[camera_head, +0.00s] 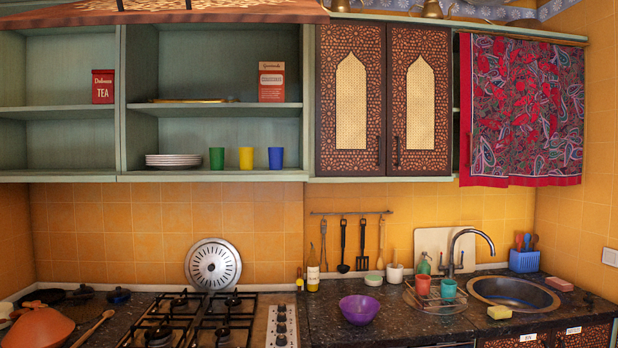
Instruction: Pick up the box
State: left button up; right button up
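Two box-shaped packages stand upright in the open upper cabinet in the head view. One is a red and white box (271,82) on the middle shelf, near the right side of its section. The other is a smaller dark red box marked "TEA" (103,87) on the shelf of the left section. I cannot tell which of them is the box meant. Neither of my grippers is in view.
The cabinet's lower shelf holds stacked plates (173,160) and green, yellow and blue cups (217,158). Below are a gas stove (205,325), a purple bowl (359,309), a dish rack (437,300) and a sink (513,293).

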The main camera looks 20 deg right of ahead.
aim_at(272, 73)
jog(key=i+j+z, duration=0.15)
jog(key=i, duration=0.35)
jog(key=i+j+z, duration=0.1)
jog(key=i, duration=0.4)
jog(key=j, duration=0.1)
